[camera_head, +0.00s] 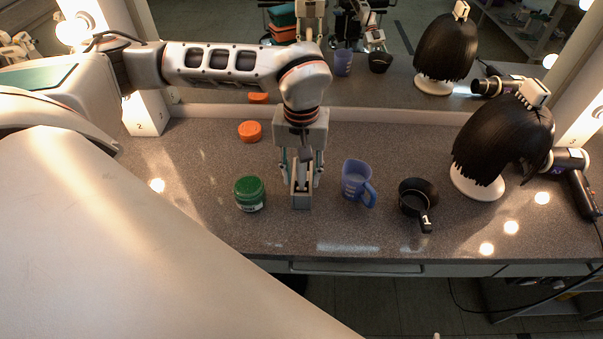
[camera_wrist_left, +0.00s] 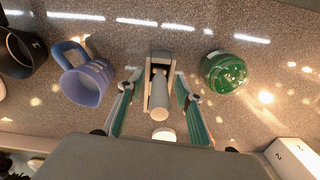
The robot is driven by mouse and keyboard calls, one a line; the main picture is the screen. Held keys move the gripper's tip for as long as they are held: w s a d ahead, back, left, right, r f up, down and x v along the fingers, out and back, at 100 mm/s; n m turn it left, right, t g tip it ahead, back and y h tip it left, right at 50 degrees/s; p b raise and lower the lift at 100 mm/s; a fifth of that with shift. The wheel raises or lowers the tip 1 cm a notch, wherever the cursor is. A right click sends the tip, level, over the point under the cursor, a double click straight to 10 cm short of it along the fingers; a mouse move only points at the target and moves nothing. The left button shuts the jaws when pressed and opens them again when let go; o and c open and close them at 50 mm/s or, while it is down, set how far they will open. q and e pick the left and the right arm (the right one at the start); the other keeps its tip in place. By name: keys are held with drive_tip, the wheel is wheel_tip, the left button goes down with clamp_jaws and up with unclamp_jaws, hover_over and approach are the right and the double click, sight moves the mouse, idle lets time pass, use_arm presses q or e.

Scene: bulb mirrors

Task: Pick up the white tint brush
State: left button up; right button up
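The left gripper (camera_head: 301,178) points down over the counter, and its open fingers also show in the left wrist view (camera_wrist_left: 157,108). A pale rod that appears to be the white tint brush's handle (camera_wrist_left: 159,97) stands between the fingers, with visible gaps on both sides. It rises from a narrow grey holder (camera_head: 301,201), which also shows in the left wrist view (camera_wrist_left: 160,61). The brush's lower part is hidden in the holder. The right gripper is not directly in view.
A green jar (camera_head: 250,194) stands left of the holder; a blue mug (camera_head: 355,180) and black bowl (camera_head: 418,190) stand right. An orange disc (camera_head: 250,131) lies behind. A dark wig (camera_head: 503,138) and hair dryer (camera_head: 580,185) are far right. A mirror (camera_head: 215,18) backs the counter.

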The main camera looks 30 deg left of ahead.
use_arm(q)
clamp_jaws()
idle(0.3)
